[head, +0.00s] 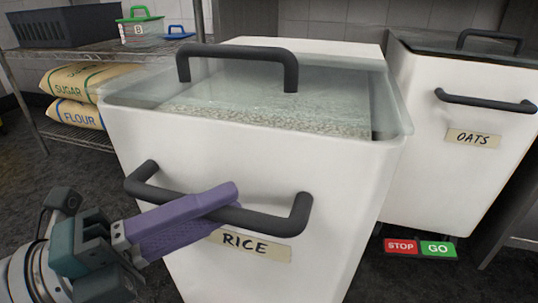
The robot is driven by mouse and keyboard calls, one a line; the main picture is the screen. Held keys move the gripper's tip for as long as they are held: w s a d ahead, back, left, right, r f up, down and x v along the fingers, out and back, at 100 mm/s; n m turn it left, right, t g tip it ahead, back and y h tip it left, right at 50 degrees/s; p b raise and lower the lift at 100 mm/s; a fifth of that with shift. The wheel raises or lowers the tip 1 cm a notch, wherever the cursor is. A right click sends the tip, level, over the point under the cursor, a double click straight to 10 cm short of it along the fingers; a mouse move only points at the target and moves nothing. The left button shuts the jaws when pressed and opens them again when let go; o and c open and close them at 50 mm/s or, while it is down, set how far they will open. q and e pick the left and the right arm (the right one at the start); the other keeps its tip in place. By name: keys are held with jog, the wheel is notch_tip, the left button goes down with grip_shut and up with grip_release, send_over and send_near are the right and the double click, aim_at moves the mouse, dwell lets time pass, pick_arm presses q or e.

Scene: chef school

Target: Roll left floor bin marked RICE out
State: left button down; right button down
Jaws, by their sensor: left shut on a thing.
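The white bin marked RICE (330,200) stands in the middle of the head view, with a clear lid and pale grain inside. Its dark front handle (265,220) runs across the face above the RICE label. A second dark handle (240,54) sits on the lid. My left gripper (222,203) comes in from the lower left and its purple fingers are shut on the front handle, left of its middle. The fingers cover part of the bar and the label's left edge. My right gripper is not in view.
A bin marked OATS (455,180) stands at the right. A red and green STOP/GO pedal (420,248) lies on the floor below it. A wire shelf (75,135) at the left holds SUGAR and FLOUR sacks (80,95). Dark floor (80,185) shows at the left.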

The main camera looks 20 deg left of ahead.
pick_arm(q)
jog(key=c, duration=0.8)
grip_release()
jog(key=shift+o, duration=0.2)
jog(key=shift+s, duration=0.1)
jog(key=p+v, duration=0.1)
jog(key=v, duration=0.9)
jog(key=shift+p, duration=0.3)
